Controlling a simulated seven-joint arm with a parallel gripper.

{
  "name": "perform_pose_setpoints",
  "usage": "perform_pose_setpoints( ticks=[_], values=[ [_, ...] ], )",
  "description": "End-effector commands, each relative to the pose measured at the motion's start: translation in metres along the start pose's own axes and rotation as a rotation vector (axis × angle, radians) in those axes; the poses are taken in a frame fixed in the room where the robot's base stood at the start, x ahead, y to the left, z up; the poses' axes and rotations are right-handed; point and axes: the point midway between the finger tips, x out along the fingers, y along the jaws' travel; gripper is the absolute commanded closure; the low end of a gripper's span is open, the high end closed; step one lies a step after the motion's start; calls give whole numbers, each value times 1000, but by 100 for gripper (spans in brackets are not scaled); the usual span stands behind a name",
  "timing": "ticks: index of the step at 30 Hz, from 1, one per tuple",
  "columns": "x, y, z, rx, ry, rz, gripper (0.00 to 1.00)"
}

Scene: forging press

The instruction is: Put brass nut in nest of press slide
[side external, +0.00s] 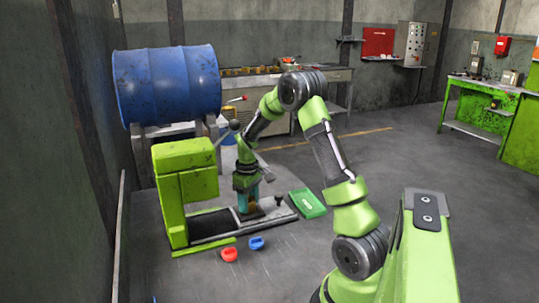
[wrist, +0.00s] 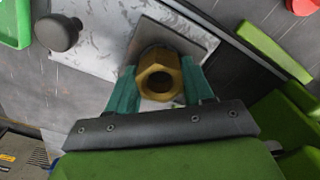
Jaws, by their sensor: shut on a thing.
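The brass nut (wrist: 147,74), a hexagon with a round hole, sits between the teal fingers of my gripper (wrist: 160,76) in the wrist view. My gripper is shut on it. The nut is over a grey square plate (wrist: 203,42) on the press slide (wrist: 105,30); the nest under it is mostly hidden, and I cannot tell whether the nut touches it. In the side view my gripper (side external: 247,205) points down at the slide (side external: 280,215), beside the green press (side external: 185,185). The nut is not clear there.
A dark round knob (wrist: 57,33) stands on the slide. A green tray (side external: 308,203) lies right of the slide. A red piece (side external: 229,254) and a blue piece (side external: 256,243) lie in front. A blue drum (side external: 167,85) is behind the press.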

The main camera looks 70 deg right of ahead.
Motion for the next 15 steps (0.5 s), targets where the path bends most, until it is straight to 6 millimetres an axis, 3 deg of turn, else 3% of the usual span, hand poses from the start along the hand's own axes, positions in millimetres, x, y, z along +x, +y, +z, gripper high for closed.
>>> perform_pose_setpoints(
  ticks=[15],
  values=[
    [5,0,0,0,3,1,99]
  ],
)
